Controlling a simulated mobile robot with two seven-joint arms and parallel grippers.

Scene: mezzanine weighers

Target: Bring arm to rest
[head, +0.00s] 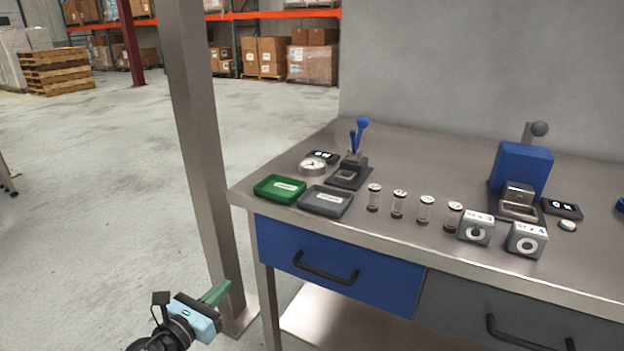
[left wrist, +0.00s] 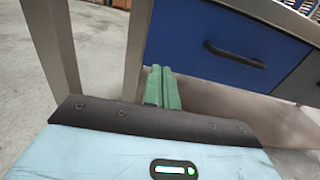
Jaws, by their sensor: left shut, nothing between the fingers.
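My left gripper (head: 216,293) is at the lower left of the head view, low beside the front left corner of the workbench (head: 240,196). Its green fingers are together with nothing between them. The fingers also show in the left wrist view (left wrist: 162,88), pointing at the space below the blue drawer (left wrist: 225,50). They look apart from the bench. My right gripper is in neither view.
On the bench stand a green tray (head: 279,188), a grey tray (head: 325,201), several small vials (head: 398,204), two dial boxes (head: 526,240) and a blue press (head: 522,167). A metal post (head: 200,130) rises behind my left gripper. Open floor (head: 90,200) lies left.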

